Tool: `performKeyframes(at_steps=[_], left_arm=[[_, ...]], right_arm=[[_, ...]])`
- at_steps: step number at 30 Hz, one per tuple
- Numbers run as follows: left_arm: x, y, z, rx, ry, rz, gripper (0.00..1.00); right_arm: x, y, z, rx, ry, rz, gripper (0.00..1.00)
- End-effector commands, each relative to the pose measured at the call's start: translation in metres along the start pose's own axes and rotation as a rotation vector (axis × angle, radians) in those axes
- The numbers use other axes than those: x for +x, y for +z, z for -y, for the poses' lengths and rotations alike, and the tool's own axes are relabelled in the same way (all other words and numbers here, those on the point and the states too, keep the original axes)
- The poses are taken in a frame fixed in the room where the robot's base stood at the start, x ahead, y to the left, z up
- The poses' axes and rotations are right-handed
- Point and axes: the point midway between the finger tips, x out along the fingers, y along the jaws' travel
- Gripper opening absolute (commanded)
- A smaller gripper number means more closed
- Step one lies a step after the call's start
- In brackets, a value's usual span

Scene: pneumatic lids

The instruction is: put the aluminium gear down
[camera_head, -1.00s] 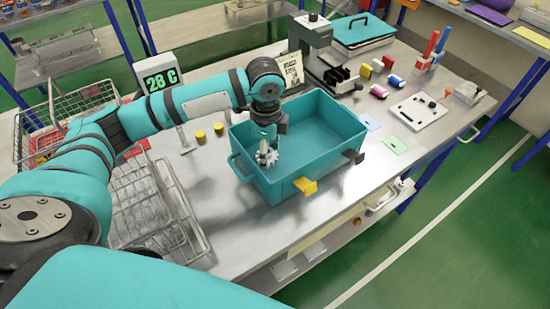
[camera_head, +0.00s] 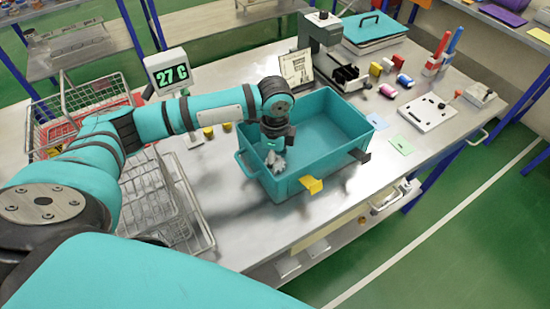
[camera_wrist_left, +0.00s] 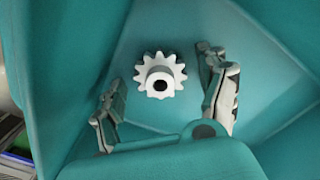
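The aluminium gear (camera_wrist_left: 161,76) is a pale toothed wheel with a raised hub and dark bore, seen in the left wrist view. It appears to rest on the floor of the teal bin (camera_head: 292,186), near the bin's left end. My left gripper (camera_head: 275,161) reaches down into that end of the bin. In the left wrist view its fingers (camera_wrist_left: 165,96) stand wide apart on either side of the gear, with gaps to both. In the head view the gear cannot be told apart from the grey fingers. My right gripper is not in view.
The bin has a yellow tab (camera_head: 312,185) and a dark tab (camera_head: 360,156) on its near side. Bare metal table (camera_head: 240,225) shows in front.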

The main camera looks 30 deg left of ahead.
Motion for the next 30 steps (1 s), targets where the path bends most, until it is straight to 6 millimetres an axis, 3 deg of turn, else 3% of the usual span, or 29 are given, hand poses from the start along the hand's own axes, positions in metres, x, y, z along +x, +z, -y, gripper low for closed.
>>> performKeyframes(at_steps=[10, 24, 30], left_arm=[[-0.012, 0.0, 0.002, 0.0, -0.004, -0.002, 0.75], [-0.103, 0.0, 0.001, -0.001, -0.003, -0.001, 0.75], [-0.121, 0.0, 0.0, 0.0, 0.0, -0.001, 0.75]], right_arm=[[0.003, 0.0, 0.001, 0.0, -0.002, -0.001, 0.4], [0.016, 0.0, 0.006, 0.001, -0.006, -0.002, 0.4], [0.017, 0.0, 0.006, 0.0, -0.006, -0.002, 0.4]])
